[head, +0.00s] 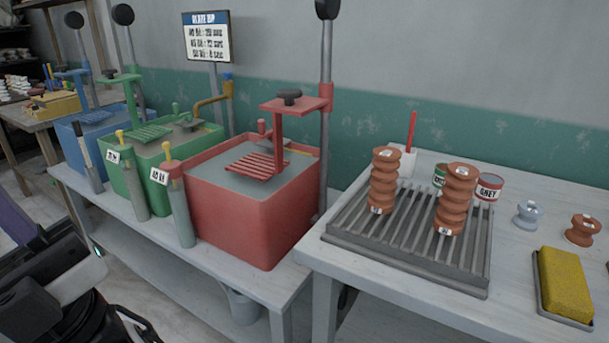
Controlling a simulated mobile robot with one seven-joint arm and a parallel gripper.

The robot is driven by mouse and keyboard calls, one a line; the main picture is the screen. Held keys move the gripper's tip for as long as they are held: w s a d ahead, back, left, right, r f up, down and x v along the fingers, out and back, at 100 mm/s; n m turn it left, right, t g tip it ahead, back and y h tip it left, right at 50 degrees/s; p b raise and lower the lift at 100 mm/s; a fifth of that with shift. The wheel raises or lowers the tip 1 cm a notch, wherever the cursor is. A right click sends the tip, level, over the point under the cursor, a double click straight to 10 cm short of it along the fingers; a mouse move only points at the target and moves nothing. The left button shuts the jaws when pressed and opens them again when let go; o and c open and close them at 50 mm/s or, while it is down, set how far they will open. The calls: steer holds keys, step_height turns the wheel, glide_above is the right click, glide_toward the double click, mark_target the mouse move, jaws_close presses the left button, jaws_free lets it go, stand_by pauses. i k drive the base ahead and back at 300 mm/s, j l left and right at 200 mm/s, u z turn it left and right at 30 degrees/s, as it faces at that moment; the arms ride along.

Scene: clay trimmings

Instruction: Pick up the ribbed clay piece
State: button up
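Two ribbed brown clay pieces stand upright on a grey slatted rack (350,235) on the right-hand table. One ribbed clay piece (383,183) is at the rack's back left, with white labels at its top and base. The other ribbed clay piece (456,203) is nearer and to its right, also labelled. Dark parts of my arm show at the lower left corner, far from both pieces. My gripper's fingertips cannot be made out there, and nothing is seen held.
A red tin (488,188), grey spool (527,214), brown spool (582,230) and yellow sponge (566,283) lie right of the rack. A white scoop with a red handle (411,132) is behind it. Red (230,218), green (133,182) and blue (72,137) tubs with tall posts stand left.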

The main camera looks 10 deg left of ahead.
mark_target(383, 184)
steer(key=i+l+u, duration=0.1)
steer(key=u, duration=1.15)
steer(key=i+l, duration=0.15)
steer(key=l, duration=0.35)
steer(key=i+l, duration=0.1)
steer(key=l, duration=0.35)
steer(key=i+l+u, duration=0.1)
steer(key=l, duration=0.4)
